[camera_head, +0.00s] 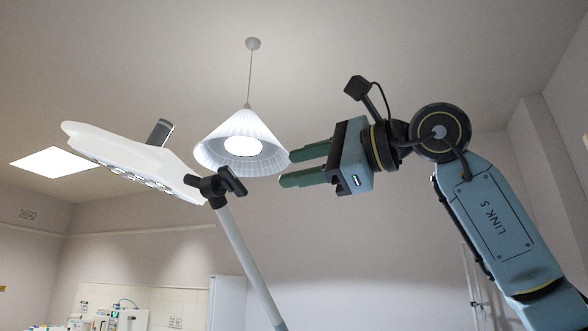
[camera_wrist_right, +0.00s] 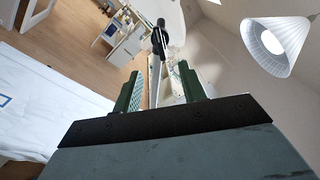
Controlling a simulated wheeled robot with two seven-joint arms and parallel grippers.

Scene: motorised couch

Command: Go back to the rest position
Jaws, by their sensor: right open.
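My right gripper (camera_head: 290,168) is raised in the head view, with its green fingers apart and pointing left. Nothing is between them. Both fingers also show in the right wrist view (camera_wrist_right: 163,88), spread wide and empty. The white medical lamp (camera_head: 140,160) is to the left of my right gripper, on a pale pole (camera_head: 247,265) with a black joint (camera_head: 215,187). A gap shows between the fingertips and the lamp's joint. My left gripper is in neither view.
A white cone-shaped pendant lamp (camera_head: 243,140) hangs from the ceiling near the fingertips in the picture. A bright ceiling panel (camera_head: 55,162) is at left. In the right wrist view, a white couch surface (camera_wrist_right: 45,95) lies at lower left, with wooden floor (camera_wrist_right: 75,35) beyond.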

